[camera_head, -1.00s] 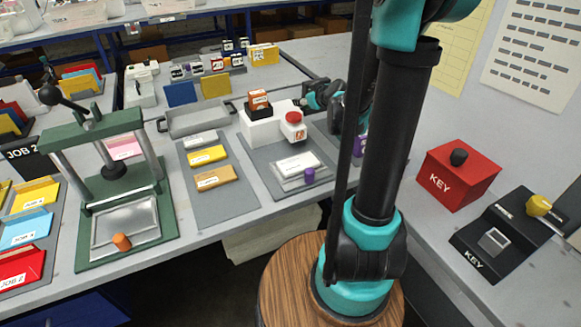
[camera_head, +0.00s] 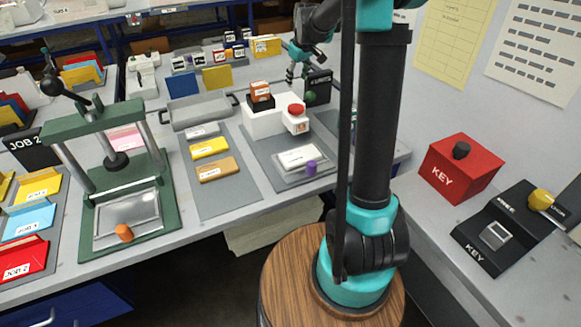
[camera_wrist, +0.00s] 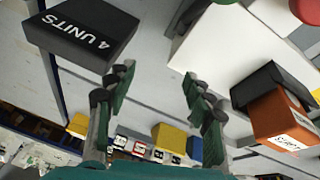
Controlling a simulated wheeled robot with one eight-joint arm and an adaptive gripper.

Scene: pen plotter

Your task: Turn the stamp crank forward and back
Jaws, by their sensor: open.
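A white machine (camera_head: 265,121) with a red button (camera_head: 296,109) stands on the bench right of centre. A dark green knob (camera_head: 310,97) shows at its back right, likely on the crank; its arm is hard to make out. In the wrist view the white machine (camera_wrist: 232,45) lies at upper right, with a sliver of the green knob (camera_wrist: 226,2) at the top edge. My gripper (camera_head: 296,76) is above and behind the machine, near the knob. In the wrist view my gripper (camera_wrist: 157,82) has its fingers wide apart with nothing between them.
A black "4 UNITS" box (camera_wrist: 80,35) stands close beside my gripper, behind the machine (camera_head: 318,88). An orange block (camera_head: 260,88) sits in a black holder on the machine. Several small labelled blocks and a yellow box (camera_head: 266,45) stand behind. A green press (camera_head: 96,121) is at left.

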